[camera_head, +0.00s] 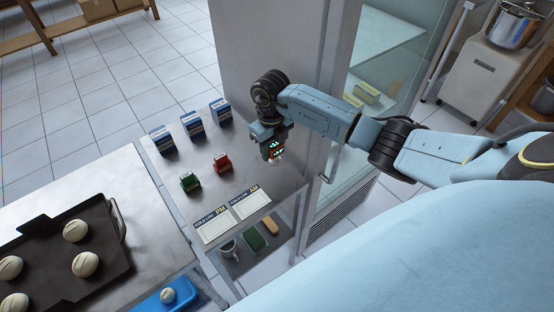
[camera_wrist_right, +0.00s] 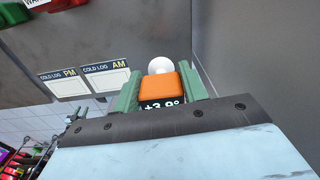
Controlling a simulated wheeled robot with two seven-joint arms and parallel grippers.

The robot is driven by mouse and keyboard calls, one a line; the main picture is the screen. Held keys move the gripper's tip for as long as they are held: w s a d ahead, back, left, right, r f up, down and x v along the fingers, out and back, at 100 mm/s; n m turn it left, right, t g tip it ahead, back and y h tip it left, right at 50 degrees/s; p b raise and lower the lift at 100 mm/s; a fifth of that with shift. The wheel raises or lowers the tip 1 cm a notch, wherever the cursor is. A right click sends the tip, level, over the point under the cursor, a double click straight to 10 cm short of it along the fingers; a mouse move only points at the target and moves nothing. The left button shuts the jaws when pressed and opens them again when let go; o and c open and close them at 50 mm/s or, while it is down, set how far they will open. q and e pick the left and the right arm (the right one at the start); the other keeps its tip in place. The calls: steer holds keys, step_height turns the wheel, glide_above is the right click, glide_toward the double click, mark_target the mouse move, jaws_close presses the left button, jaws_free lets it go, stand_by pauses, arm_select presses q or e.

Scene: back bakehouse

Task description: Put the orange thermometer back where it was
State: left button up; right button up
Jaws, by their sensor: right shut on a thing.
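The orange thermometer (camera_wrist_right: 160,93) shows between the fingers of my right gripper (camera_wrist_right: 160,94) in the right wrist view. Its dark display reads about +3.9°. A round white piece (camera_wrist_right: 160,65) shows just beyond it; I cannot tell if it is part of the thermometer. In the head view my right gripper (camera_head: 273,152) is shut on the thermometer over the right side of the small steel table (camera_head: 240,168), beside the grey cabinet wall. Part of the thermometer is hidden by the gripper. My left gripper is not in view.
On the steel table are several blue boxes (camera_head: 192,125), a green item (camera_head: 189,182), a red item (camera_head: 222,162) and COLD LOG sheets for PM (camera_head: 215,226) and AM (camera_head: 250,203). A dark tray (camera_head: 45,240) with pale buns stands left. A glass-doored cabinet (camera_head: 345,150) stands right.

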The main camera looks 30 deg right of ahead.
mark_target(274, 160)
steer(key=shift+a+f+b, duration=0.1)
steer(key=shift+f+b, duration=1.85)
steer(key=shift+f, duration=0.7)
steer(key=shift+f+b, duration=0.25)
steer(key=shift+b, duration=0.05)
steer(key=shift+d, duration=0.25)
steer(key=shift+r, duration=0.1)
steer(key=shift+f, duration=0.2)
steer(key=o, duration=1.1)
